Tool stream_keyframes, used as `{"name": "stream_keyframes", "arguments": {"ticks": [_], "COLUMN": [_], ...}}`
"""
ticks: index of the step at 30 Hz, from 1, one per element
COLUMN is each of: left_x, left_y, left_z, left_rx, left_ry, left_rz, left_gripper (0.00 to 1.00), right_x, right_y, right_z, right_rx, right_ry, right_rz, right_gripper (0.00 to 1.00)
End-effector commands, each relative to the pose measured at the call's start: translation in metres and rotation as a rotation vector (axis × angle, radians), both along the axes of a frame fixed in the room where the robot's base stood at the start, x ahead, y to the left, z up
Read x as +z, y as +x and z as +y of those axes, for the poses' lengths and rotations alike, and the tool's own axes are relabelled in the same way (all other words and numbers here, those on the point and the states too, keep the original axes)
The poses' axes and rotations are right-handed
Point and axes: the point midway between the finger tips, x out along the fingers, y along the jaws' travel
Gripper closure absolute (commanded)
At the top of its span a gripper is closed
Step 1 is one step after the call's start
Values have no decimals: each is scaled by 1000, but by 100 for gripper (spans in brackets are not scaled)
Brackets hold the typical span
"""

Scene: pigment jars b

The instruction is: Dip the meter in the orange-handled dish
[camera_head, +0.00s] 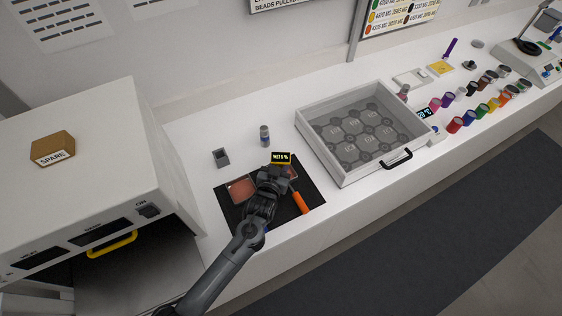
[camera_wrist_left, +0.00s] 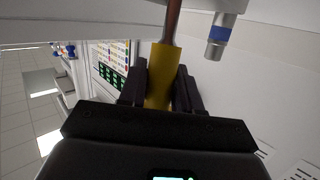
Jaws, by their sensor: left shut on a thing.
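My left gripper (camera_head: 272,180) is over the black mat, shut on the yellow meter (camera_head: 281,158). The meter's small display is lit and seems to read "WET" with a percentage. In the left wrist view the yellow meter body (camera_wrist_left: 158,78) sits between the fingers (camera_wrist_left: 160,88), and a thin brownish probe reaches away from it. The orange-handled dish (camera_head: 292,172) is mostly hidden behind my gripper; its orange handle (camera_head: 300,203) points toward the front edge. I cannot tell whether the probe touches its contents. My right gripper is not in view.
A second dish of reddish material (camera_head: 241,189) lies left on the black mat (camera_head: 228,213). A small blue-banded jar (camera_head: 265,136) and a grey holder (camera_head: 221,158) stand behind. A white drawer-like tray (camera_head: 342,172) is to the right, an oven-like box (camera_head: 90,170) to the left.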

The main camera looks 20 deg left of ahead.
Motion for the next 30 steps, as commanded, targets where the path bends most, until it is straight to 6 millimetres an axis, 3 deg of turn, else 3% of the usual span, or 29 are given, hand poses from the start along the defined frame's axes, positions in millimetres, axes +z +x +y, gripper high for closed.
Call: {"name": "stream_keyframes", "arguments": {"ticks": [30], "left_x": [7], "left_y": [0], "left_z": [0], "left_rx": [0], "left_ry": [0], "left_rz": [-1], "left_gripper": [98], "right_x": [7], "right_y": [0], "right_z": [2], "right_rx": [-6], "right_ry": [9], "right_rz": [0], "right_gripper": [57]}}
